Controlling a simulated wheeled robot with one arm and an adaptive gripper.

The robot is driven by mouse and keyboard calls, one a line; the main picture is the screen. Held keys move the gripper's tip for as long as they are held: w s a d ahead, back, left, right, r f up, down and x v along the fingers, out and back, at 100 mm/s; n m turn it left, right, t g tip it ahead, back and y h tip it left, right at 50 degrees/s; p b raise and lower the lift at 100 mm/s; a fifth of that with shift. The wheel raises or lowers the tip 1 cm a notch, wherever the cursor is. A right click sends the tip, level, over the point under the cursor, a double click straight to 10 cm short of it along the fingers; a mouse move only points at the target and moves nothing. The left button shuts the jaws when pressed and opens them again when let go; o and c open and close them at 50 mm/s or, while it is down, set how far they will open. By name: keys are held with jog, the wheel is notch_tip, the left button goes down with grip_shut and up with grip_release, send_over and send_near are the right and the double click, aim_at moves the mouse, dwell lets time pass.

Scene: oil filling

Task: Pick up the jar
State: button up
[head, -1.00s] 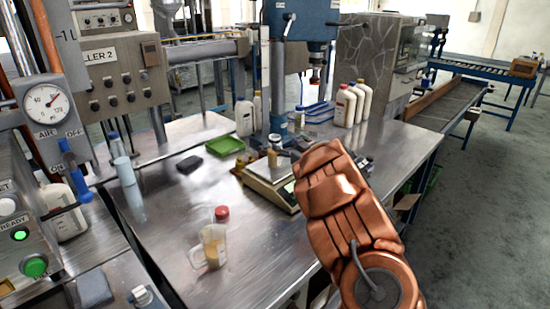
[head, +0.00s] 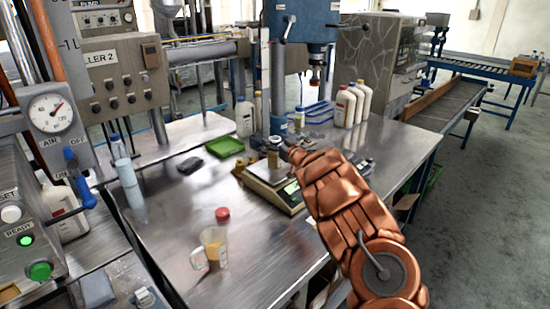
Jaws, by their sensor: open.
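A small jar (head: 273,159) with yellowish-brown contents stands upright on the pan of a weighing scale (head: 287,199) in the middle of the metal table. My gripper (head: 283,147) is at the jar's upper right side, small and dark in the head view. It is open. My copper-coloured arm reaches in from the lower right and covers part of the scale's right side. I cannot tell whether the fingers stand around the jar or only beside it, or whether they touch it.
A glass jug (head: 214,250) with amber liquid and a red cap (head: 222,214) stand at the front of the table (head: 160,225). A green tray (head: 225,147) lies behind left. White bottles (head: 352,104) stand at the back right. A blue drill press column rises behind the scale.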

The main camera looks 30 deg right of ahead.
jog(key=shift+w, duration=0.25)
grip_shut()
dwell(0.5)
